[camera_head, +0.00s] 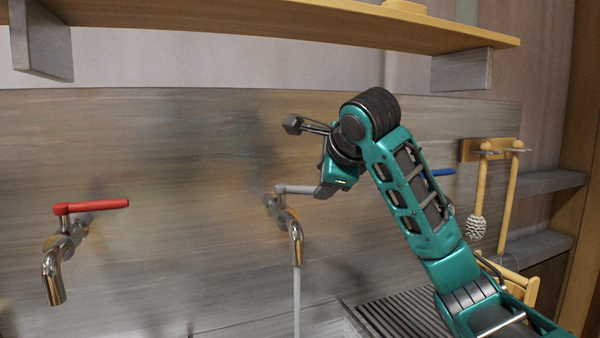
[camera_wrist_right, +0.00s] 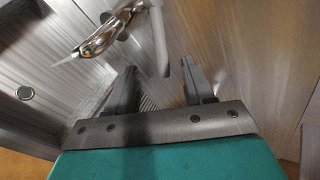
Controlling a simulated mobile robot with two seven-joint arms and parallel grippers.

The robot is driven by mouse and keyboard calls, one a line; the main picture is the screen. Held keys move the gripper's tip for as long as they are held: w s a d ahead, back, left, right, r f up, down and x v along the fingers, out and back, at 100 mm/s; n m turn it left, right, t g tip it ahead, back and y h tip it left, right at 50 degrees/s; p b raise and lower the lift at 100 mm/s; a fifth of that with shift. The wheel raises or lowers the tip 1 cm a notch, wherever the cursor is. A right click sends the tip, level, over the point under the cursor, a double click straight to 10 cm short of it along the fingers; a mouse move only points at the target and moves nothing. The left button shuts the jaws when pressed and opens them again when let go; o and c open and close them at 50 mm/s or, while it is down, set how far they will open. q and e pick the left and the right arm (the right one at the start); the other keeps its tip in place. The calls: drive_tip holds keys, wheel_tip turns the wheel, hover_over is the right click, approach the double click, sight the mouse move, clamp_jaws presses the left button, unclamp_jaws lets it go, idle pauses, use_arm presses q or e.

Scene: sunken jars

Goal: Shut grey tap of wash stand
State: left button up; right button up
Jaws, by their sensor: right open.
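The grey tap (camera_head: 290,222) is on the metal back wall in the middle of the head view. Its grey lever (camera_head: 298,189) points right, and a stream of water (camera_head: 297,300) falls from its spout. My right gripper (camera_head: 324,190) is at the free end of the lever. In the right wrist view, the chrome tap body (camera_wrist_right: 100,42) is at the top, and the lever (camera_wrist_right: 160,40) reaches down towards the gap between the open fingers of my right gripper (camera_wrist_right: 160,85). I cannot tell whether a finger touches the lever. My left gripper is out of view.
A tap with a red lever (camera_head: 92,206) is at the left. A blue lever (camera_head: 442,172) shows behind my right arm. A wooden shelf (camera_head: 300,22) runs above. A slatted drainboard (camera_head: 395,318) lies below, and brushes hang from a rack (camera_head: 490,149) at the right.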

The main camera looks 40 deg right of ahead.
sight(303, 190)
drive_tip(key=x, duration=0.7)
drive_tip(key=shift+d+r, duration=0.1)
drive_tip(key=shift+d, duration=0.05)
clamp_jaws()
drive_tip(key=shift+w, duration=0.15)
drive_tip(key=shift+d+n+y, duration=0.3)
drive_tip(key=shift+d, duration=0.05)
drive_tip(key=w+n+y, duration=0.1)
drive_tip(key=n+y, duration=0.1)
drive_tip(key=w+d+n+y, duration=0.2)
drive_tip(key=n+y, duration=0.1)
drive_tip(key=shift+w+f+n+t+y, duration=0.2)
drive_tip(key=shift+n+t+y, duration=0.1)
drive_tip(key=shift+t, duration=0.1)
drive_tip(key=shift+c, duration=0.5)
unclamp_jaws()
drive_tip(key=shift+w+f, duration=0.1)
drive_tip(key=shift+o, duration=0.9)
